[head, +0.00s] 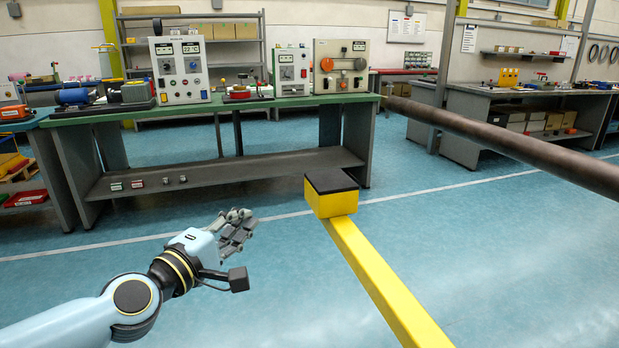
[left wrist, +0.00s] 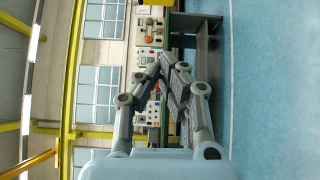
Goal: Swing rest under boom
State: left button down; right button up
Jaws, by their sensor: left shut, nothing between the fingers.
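The rest is a yellow block with a black pad on top (head: 332,196), at the end of a long yellow bar (head: 385,285). The bar runs from the bottom right of centre up to the middle of the head view. The boom, a thick dark brown pole (head: 510,146), comes in from the right edge. Its far end is left of a post, and the rest stands apart from it, to its lower left. My left gripper (head: 243,222) is shut and empty, left of the rest and not touching it. Its closed fingers also show in the left wrist view (left wrist: 168,62). My right gripper is out of view.
A green-topped workbench (head: 230,105) with control boxes stands behind the rest. More benches stand at the left edge and back right. The blue floor (head: 270,285) between my left gripper and the yellow bar is clear.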

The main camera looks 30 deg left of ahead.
pick_arm(q)
jog(key=w+d, duration=0.1)
jog(key=w, duration=1.1)
jog(key=shift+w+d+r, duration=0.2)
jog(key=shift+d+r, duration=0.05)
jog(key=shift+r, duration=0.05)
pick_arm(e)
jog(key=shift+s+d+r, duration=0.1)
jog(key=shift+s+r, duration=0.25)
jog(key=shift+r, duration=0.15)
